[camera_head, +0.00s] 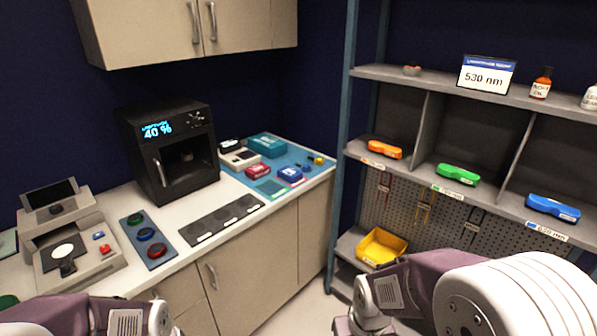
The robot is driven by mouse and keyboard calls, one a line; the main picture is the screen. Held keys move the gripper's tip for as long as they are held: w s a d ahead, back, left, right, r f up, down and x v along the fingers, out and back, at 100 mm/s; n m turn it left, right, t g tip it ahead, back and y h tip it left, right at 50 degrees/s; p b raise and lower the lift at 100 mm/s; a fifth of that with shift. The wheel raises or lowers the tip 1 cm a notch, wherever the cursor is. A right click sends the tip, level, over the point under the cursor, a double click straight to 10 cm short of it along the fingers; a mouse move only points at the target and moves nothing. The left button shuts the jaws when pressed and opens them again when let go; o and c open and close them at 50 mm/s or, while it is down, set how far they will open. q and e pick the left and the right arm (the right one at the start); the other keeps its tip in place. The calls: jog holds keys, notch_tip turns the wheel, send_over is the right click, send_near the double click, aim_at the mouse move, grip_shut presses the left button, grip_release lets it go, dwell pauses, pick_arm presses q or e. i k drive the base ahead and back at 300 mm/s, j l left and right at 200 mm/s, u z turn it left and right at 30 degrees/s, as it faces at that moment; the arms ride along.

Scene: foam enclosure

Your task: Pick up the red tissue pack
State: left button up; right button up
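A small red pack (258,172), which may be the red tissue pack, lies on the blue mat (233,172) at the right end of the white counter. A blue pack (290,175) lies just to its right, and a teal box (267,146) is behind it. Parts of both my arms show along the bottom edge, well apart from the red pack. The fingers of both my grippers are out of the picture.
A black oven-like device (168,150) reading 40 % stands on the counter (185,206). A dark strip (222,219) and a tray of coloured discs (148,238) lie in front. Right, a shelf holds orange (384,150), green (457,174) and blue (552,207) items above a yellow bin (381,247).

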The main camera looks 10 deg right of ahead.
aim_at(256, 170)
jog(key=i+l+u, duration=0.15)
jog(key=i+u, duration=0.2)
jog(key=i, duration=0.2)
jog(key=i+l+u, duration=0.25)
jog(key=i+u, duration=0.15)
jog(key=i, duration=0.15)
jog(key=i+l+u, duration=0.35)
jog(key=i+l, duration=0.1)
jog(key=i, duration=0.05)
